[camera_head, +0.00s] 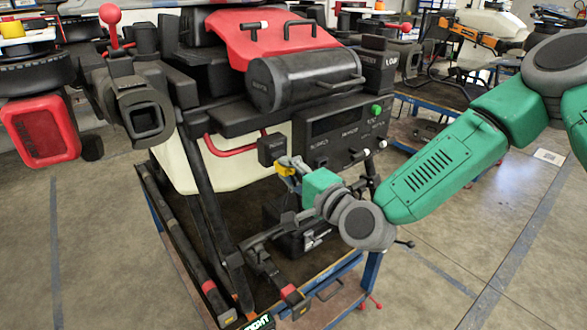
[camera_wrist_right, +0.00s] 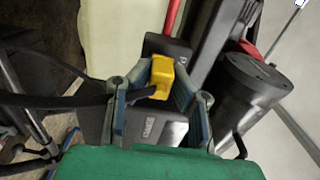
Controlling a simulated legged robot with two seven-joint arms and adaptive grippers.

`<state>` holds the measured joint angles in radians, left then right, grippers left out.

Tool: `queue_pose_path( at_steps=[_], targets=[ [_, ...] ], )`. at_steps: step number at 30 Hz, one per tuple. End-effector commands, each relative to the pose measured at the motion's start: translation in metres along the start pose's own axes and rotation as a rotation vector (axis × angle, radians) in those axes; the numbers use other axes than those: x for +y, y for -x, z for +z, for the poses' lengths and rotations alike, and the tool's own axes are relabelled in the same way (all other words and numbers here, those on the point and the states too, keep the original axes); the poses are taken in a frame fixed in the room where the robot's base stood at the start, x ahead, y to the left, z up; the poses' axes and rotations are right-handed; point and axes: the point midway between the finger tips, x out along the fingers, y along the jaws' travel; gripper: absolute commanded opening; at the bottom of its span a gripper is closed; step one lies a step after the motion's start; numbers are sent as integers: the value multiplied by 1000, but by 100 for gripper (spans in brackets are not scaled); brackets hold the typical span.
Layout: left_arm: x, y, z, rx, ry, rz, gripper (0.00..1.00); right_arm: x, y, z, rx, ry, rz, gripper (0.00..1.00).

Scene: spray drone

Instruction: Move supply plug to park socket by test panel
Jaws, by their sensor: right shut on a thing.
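The yellow supply plug (camera_head: 284,170) is between the fingers of my right gripper (camera_head: 291,167), in front of the drone. In the right wrist view the yellow plug (camera_wrist_right: 162,75) sits between the two grey fingers of the gripper (camera_wrist_right: 165,85), with a black lead running off to the left. The black test panel (camera_head: 345,135), with small displays and a green button, is just behind and right of the gripper. A black box (camera_head: 271,149) stands close behind the plug; I cannot tell whether they touch or whether it is the park socket. My left gripper is out of view.
The drone's pale tank (camera_head: 240,165) and red pipe (camera_head: 228,148) are left of the gripper. A black cylinder (camera_head: 305,80) is above the panel. A blue-framed cart (camera_head: 372,270) holds the drone. Open floor (camera_head: 430,285) lies at the right.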

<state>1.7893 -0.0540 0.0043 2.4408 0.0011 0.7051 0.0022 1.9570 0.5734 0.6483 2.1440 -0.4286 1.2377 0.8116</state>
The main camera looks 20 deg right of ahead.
Motion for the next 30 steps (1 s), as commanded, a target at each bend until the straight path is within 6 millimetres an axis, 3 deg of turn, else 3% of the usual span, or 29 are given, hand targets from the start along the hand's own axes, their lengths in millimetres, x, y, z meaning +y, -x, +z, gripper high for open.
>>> queue_pose_path(
  at_steps=[7, 23, 30],
  targets=[
    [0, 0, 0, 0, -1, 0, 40, 1, 3, -8, 3, -6, -1, 0],
    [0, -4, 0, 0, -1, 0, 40, 0, -11, 2, 1, 3, 1, 0],
    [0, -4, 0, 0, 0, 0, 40, 1, -5, -4, 2, -3, 0, 0]
  ],
)
